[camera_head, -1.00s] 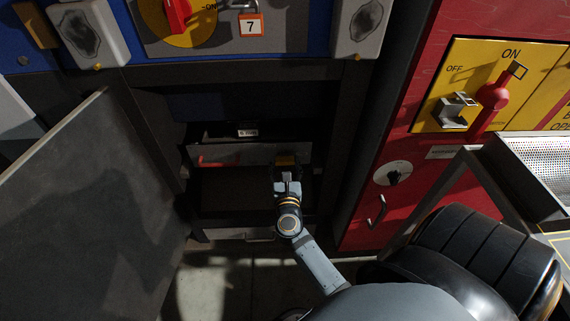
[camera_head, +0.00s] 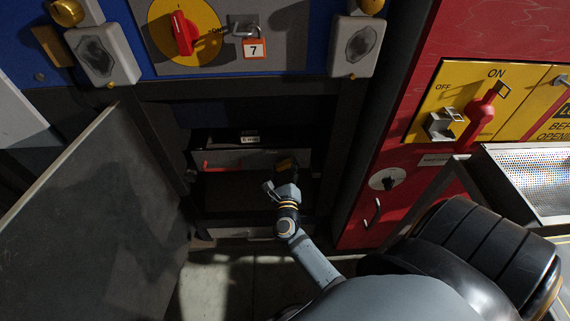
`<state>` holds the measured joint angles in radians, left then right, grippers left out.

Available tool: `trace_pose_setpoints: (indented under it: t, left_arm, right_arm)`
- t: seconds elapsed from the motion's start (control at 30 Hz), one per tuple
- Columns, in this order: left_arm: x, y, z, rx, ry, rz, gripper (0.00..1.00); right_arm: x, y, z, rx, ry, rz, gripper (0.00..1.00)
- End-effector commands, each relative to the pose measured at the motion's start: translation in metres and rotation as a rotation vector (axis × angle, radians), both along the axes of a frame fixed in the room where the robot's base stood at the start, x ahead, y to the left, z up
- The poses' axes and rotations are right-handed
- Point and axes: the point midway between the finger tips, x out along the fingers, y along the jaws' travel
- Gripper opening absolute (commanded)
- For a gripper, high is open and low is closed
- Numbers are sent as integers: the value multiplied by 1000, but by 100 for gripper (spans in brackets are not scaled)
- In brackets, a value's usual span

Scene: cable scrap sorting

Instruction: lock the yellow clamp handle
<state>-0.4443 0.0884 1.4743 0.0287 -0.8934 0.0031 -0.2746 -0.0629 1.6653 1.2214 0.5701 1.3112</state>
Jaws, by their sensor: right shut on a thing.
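The yellow clamp handle (camera_head: 286,163) shows as a small dark-yellow patch at the right end of the shelf inside the open cabinet. My right gripper (camera_head: 284,176) reaches into the cabinet from below and is shut on this handle. The fingers are dark and small here, and they hide part of the handle and whatever it is mounted on. I cannot tell the handle's exact angle. My left gripper is not in view.
The open grey cabinet door (camera_head: 95,205) stands at the left. A red bar (camera_head: 222,166) lies left of the gripper. A red rotary switch (camera_head: 183,34) and a padlock tagged 7 (camera_head: 254,48) are above. A red cabinet (camera_head: 420,130) with a red lever (camera_head: 481,110) stands at the right.

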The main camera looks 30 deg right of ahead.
Motion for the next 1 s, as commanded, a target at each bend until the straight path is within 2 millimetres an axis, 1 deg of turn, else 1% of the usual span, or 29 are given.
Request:
trace_pose_setpoints:
  t: [0.03,0.1,0.23,0.6,0.8,1.0]
  left_arm:
    - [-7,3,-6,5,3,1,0]
    - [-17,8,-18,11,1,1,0]
    - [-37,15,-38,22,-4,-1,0]
    - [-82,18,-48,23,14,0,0]
    - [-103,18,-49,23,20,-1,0]
    - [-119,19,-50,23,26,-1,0]
  right_arm:
    - [0,0,5,-37,24,-1,27]
    - [1,1,5,-94,59,0,27]
    - [1,2,5,-200,123,1,27]
    - [3,5,6,-497,304,1,27]
    - [4,6,5,-635,390,1,27]
    - [5,7,3,-741,455,1,27]
